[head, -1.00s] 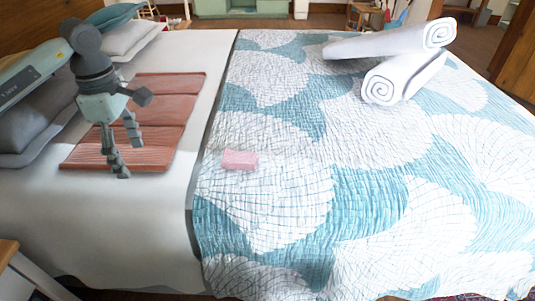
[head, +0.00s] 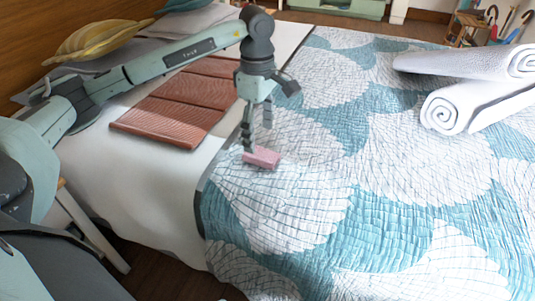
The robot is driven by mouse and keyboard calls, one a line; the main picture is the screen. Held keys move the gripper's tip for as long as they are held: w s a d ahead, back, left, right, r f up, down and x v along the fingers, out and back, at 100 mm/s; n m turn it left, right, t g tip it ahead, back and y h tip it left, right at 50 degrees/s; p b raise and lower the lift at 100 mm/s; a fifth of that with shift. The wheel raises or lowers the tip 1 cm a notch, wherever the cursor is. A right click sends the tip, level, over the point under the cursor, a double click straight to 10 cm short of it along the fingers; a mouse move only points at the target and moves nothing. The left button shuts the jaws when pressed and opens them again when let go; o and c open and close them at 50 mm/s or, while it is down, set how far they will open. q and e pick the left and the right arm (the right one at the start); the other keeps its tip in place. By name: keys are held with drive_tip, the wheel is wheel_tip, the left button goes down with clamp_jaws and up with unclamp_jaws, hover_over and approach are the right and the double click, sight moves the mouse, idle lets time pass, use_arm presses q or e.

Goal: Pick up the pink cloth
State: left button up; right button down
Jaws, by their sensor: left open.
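The pink cloth (head: 264,158) is a small folded block lying on the blue and white quilt (head: 390,235), close to the quilt's left edge. My left gripper (head: 257,138) points down just above and behind the cloth, with its fingers apart. One fingertip overlaps the cloth's left end in the picture; I cannot tell whether they touch. My right gripper is not in view.
Two rolled white towels (head: 447,112) lie on the quilt at the right. Pillows (head: 110,40) are at the head of the bed. The quilt's middle is clear.

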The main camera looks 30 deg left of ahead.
sight(262, 150)
use_arm(q)
drive_tip(key=f, duration=0.5)
drive_tip(key=shift+w+d+f+p, duration=0.15)
drive_tip(key=shift+d+f+p, duration=0.1)
drive_tip(key=shift+p, duration=0.1)
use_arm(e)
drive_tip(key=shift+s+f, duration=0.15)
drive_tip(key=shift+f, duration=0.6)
use_arm(q)
drive_tip(key=shift+c, duration=0.2)
drive_tip(key=c, duration=1.1)
drive_tip(key=shift+r, duration=0.15)
